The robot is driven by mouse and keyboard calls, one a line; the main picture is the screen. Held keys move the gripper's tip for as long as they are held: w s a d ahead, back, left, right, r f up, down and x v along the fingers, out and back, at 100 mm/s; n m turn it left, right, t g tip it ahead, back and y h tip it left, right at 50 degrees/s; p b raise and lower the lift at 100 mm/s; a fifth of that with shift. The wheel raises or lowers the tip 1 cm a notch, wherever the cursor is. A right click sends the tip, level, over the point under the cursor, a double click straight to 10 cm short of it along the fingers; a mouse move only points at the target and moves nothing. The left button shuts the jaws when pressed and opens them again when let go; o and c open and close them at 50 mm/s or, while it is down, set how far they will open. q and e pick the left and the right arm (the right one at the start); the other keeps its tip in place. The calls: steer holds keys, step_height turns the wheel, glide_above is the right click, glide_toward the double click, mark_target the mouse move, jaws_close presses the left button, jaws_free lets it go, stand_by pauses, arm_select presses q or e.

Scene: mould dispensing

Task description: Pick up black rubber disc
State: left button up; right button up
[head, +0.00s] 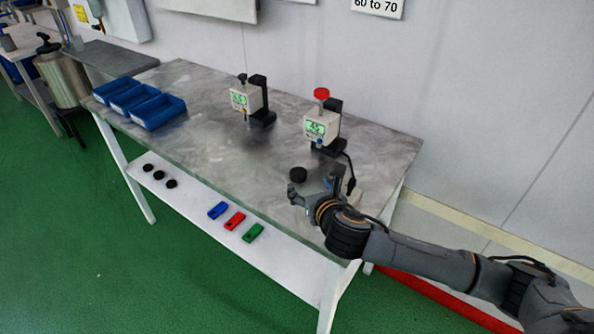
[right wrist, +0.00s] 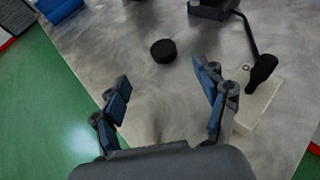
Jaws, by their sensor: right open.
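A black rubber disc (head: 298,174) lies flat on the grey table top, in front of the right-hand gauge. In the right wrist view the disc (right wrist: 163,50) lies beyond my fingertips, roughly midway between their lines. My right gripper (head: 318,188) is open and empty, close to the disc but apart from it. Its two fingers (right wrist: 165,88) are spread wide in the right wrist view. More small black discs (head: 160,175) lie in a row on the white lower shelf at the left. My left gripper is not in view.
Two digital gauges on black stands, one with a black knob (head: 240,97) and one with a red knob (head: 316,127), stand at the back. Blue bins (head: 157,112) are at the left. A black-handled tool on a pale block (right wrist: 258,105) is beside my right finger. Coloured blocks (head: 234,221) lie on the shelf.

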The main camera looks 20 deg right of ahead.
mark_target(299, 174)
steer(key=x, duration=0.4)
steer(key=shift+w+f, duration=0.2)
steer(key=shift+w, duration=0.15)
steer(key=shift+w+f, duration=0.3)
steer(key=shift+w, duration=0.35)
steer(key=shift+w+f, duration=0.2)
steer(key=shift+w, duration=0.1)
steer(key=x, duration=0.3)
steer(key=shift+d+f, duration=0.2)
steer(key=shift+f, duration=0.1)
steer(key=shift+w+f, duration=0.2)
steer(key=shift+w, duration=0.25)
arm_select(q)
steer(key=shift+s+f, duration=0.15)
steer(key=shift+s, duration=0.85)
arm_select(e)
steer(key=c, duration=1.2)
